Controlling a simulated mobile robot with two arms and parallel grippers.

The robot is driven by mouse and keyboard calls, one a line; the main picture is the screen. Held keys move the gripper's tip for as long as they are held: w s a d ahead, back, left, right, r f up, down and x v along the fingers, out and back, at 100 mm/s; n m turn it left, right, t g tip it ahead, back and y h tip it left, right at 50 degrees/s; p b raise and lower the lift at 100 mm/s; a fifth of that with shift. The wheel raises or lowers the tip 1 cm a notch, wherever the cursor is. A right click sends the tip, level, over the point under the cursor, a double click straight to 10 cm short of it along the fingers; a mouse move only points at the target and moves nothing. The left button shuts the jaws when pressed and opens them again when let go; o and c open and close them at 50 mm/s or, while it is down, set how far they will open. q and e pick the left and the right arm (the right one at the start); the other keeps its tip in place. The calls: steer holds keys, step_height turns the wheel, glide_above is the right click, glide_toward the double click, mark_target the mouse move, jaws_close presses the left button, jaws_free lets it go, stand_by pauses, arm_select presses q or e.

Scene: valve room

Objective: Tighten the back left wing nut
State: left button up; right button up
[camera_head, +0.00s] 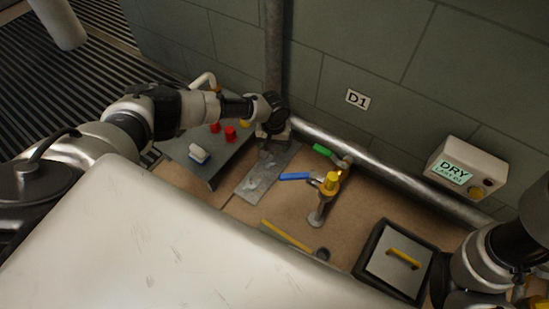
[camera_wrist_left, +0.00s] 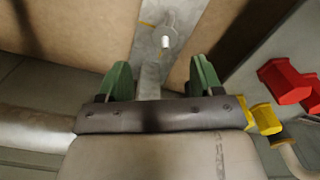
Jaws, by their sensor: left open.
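My left gripper (camera_head: 274,112) reaches in from the left to the foot of the vertical pipe, above the far end of a grey metal plate (camera_head: 262,176). In the left wrist view its two green fingers (camera_wrist_left: 162,72) stand well apart, with nothing gripped between them. The plate (camera_wrist_left: 150,47) runs beyond and between the fingers there, with a small pale upright post (camera_wrist_left: 165,42) on it. I cannot make out a wing nut clearly; the gripper covers the back end of the plate in the head view. My right arm shows at the lower right, but its fingers do not.
A vertical pipe (camera_head: 274,50) stands just behind the left gripper. A yellow-topped valve (camera_head: 330,184), blue handle (camera_head: 295,176) and yellow-handled hatch (camera_head: 385,265) lie right. A horizontal pipe (camera_head: 390,175) follows the wall.

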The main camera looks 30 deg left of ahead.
mark_target(273, 160)
arm_select(q)
steer(key=f+b, duration=0.2)
steer(key=f, duration=0.1)
steer(key=f+b, duration=0.2)
steer(key=f, duration=0.1)
steer(key=shift+d+f, duration=0.2)
steer(key=shift+f, duration=0.05)
steer(key=shift+f+b, duration=0.5)
steer(key=shift+f, duration=0.15)
steer(key=shift+a, duration=0.1)
steer(key=shift+a, duration=0.1)
steer(key=c, duration=0.9)
